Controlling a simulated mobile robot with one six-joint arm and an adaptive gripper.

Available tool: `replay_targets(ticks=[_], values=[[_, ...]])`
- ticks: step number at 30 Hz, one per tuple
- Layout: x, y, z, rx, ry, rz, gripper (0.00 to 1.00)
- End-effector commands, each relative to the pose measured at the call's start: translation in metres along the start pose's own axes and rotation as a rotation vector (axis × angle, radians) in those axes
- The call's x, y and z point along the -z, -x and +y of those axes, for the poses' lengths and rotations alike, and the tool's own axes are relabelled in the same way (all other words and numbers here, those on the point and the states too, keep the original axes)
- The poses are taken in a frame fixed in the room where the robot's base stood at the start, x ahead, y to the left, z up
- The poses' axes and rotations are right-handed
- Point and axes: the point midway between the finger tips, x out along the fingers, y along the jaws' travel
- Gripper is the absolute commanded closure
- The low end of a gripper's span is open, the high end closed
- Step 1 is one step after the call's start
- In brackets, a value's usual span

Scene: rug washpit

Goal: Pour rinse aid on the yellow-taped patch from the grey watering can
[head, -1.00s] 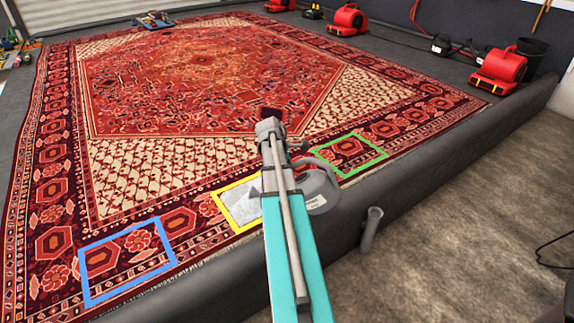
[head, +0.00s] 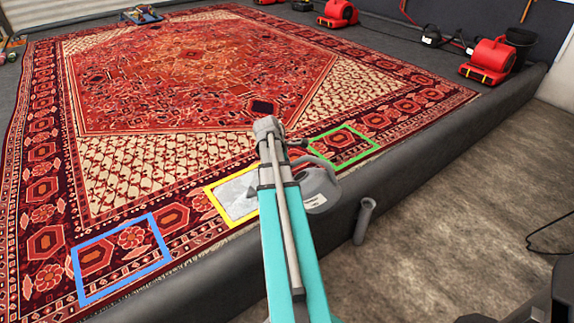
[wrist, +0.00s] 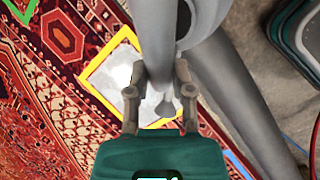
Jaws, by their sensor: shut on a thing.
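The grey watering can (head: 318,188) hangs beside my arm in the head view, just right of the yellow-taped patch (head: 234,218). The patch is pale grey-white inside its tape. My gripper (wrist: 159,78) is shut on the can. In the head view my arm hides my fingers and the can's left part.
A green-taped patch (head: 344,165) lies to the right on the red rug (head: 180,75), a blue-taped patch (head: 82,280) to the left. A raised dark rim (head: 415,175) edges the pit, with a short grey pipe (head: 364,220) outside. Red blowers (head: 487,62) stand far back.

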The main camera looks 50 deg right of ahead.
Motion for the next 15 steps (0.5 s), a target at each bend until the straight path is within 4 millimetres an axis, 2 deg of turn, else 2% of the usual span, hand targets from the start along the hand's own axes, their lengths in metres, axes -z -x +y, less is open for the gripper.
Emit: replay_targets(ticks=[15], values=[[-0.0019,0.0021,-0.0002,-0.002,-0.007,0.032,1.00]])
